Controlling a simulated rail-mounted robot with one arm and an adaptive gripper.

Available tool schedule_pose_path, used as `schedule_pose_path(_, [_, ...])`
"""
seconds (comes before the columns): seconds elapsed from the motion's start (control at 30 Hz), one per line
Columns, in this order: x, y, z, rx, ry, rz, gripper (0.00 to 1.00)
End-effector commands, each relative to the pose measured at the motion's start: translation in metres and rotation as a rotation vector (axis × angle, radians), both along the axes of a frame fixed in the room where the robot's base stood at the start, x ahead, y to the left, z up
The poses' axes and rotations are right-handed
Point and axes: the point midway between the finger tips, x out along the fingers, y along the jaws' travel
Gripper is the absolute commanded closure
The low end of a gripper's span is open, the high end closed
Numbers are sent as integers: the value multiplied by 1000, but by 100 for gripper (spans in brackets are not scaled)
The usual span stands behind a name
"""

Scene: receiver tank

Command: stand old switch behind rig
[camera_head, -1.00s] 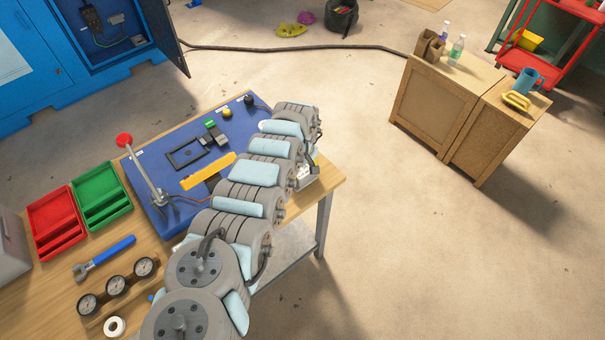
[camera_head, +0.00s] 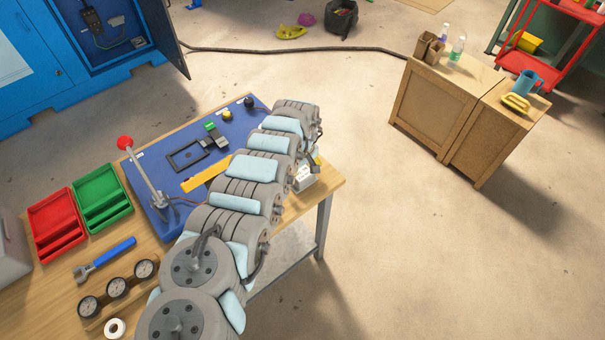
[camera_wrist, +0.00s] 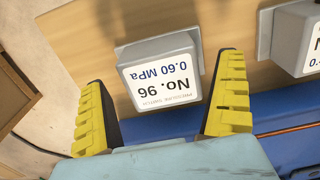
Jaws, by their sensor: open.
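A grey box-shaped pressure switch (camera_wrist: 163,72) with a white label reading No. 96, 0.60 MPa, upside down, is in the middle of the wrist view on the wooden table top. My gripper (camera_wrist: 164,70) is open, with one yellow-and-black finger on each side of this switch; contact cannot be told. A second similar switch (camera_wrist: 292,38) is cut off at the right edge, its number hidden. The rig appears to be the blue board (camera_head: 150,160) on the table in the head view, with a red-knobbed lever (camera_head: 146,172).
A white block (camera_head: 305,179) sits by the table's right edge beside my arm. Red (camera_head: 57,222) and green (camera_head: 101,198) trays, a blue-handled wrench (camera_head: 106,258) and a gauge block (camera_head: 117,288) occupy the left of the table.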

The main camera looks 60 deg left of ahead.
Motion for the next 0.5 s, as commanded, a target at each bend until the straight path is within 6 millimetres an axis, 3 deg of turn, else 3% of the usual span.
schedule_pose_path(0.1, [-1,2,17,3,0,1,0])
schedule_pose_path(0.5, [-2,0,51,0,4,1,0])
